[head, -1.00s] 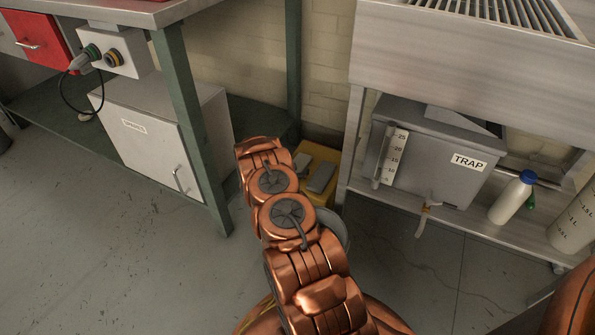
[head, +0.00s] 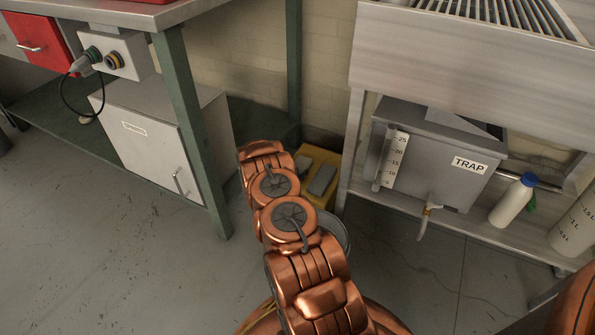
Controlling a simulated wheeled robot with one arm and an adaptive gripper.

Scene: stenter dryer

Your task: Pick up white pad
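No clearly white pad shows in the head view. Two pale grey flat pieces, one (head: 303,163) beside the other (head: 322,180), lie on or in a yellow box (head: 331,161) on the floor between the bench and the sink stand. I cannot tell whether either is the white pad. My copper arm reaches down in front of the box and covers its left and lower parts. My gripper does not show; it is hidden beyond the end of the arm.
A grey bucket (head: 342,232) stands partly behind my arm. A green bench leg (head: 192,130) and a grey cabinet (head: 150,130) are on the left. On the right, a low shelf holds a TRAP tank (head: 435,160) and a blue-capped bottle (head: 512,200). Floor is clear at lower left.

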